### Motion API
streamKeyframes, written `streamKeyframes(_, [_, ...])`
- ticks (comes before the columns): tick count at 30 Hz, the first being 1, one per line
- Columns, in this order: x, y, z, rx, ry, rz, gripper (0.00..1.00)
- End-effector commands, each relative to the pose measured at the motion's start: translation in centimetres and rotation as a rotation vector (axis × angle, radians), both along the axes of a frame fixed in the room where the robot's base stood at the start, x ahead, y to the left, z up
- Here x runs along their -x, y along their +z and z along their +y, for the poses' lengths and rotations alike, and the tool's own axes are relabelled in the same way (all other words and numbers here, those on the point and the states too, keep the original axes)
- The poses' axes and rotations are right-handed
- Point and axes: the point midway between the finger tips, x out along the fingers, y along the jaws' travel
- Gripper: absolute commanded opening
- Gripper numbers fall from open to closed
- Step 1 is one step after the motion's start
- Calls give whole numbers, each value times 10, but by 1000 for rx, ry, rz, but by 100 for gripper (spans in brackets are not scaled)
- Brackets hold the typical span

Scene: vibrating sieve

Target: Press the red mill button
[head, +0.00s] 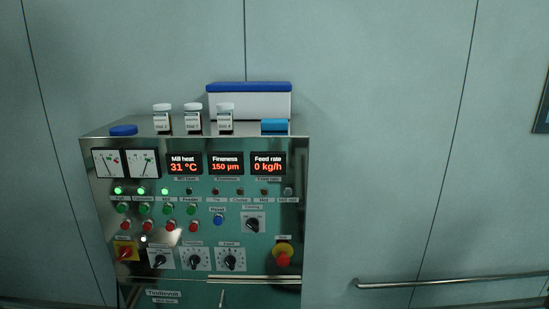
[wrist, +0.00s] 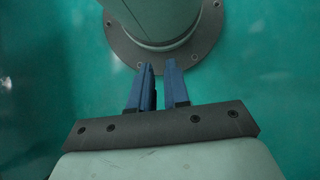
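The control panel (head: 262,205) stands left of centre in the head view. Its lower left part has a row of red buttons under a row of green ones. The red mill button (head: 171,226) appears to be the third red one from the left, below the small label that reads like "Mill" (head: 166,199). A green lamp (head: 165,190) is lit above that label. My gripper (wrist: 159,67) shows only in the wrist view, its two blue fingers a little apart with nothing between them. The panel is not in the wrist view, so the gripper's distance from the button cannot be told.
A red stop knob (head: 283,260) is at the panel's lower right, and a red switch on yellow (head: 125,252) at its lower left. Several jars (head: 194,118) and a blue-lidded box (head: 250,103) stand on top. A rail (head: 440,282) runs along the right wall.

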Motion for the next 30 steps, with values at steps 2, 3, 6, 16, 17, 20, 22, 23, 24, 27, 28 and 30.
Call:
streamKeyframes(2, [0,0,0,0,0,0,8])
streamKeyframes(3, [0,0,0,0,0,0,4])
streamKeyframes(6, [0,0,0,0,0,0,0])
streamKeyframes(16, [0,0,0,0,0,0,0])
streamKeyframes(17, [0,0,0,0,0,0,0])
streamKeyframes(20, [0,0,0,0,0,0,0])
streamKeyframes(22, [0,0,0,0,0,0,0])
streamKeyframes(23, [0,0,0,0,0,0,0])
streamKeyframes(24, [0,0,0,0,0,0,0])
streamKeyframes(27, [0,0,0,0,0,0,0])
streamKeyframes(28, [0,0,0,0,0,0,0])
streamKeyframes(30, [0,0,0,0,0,0,0])
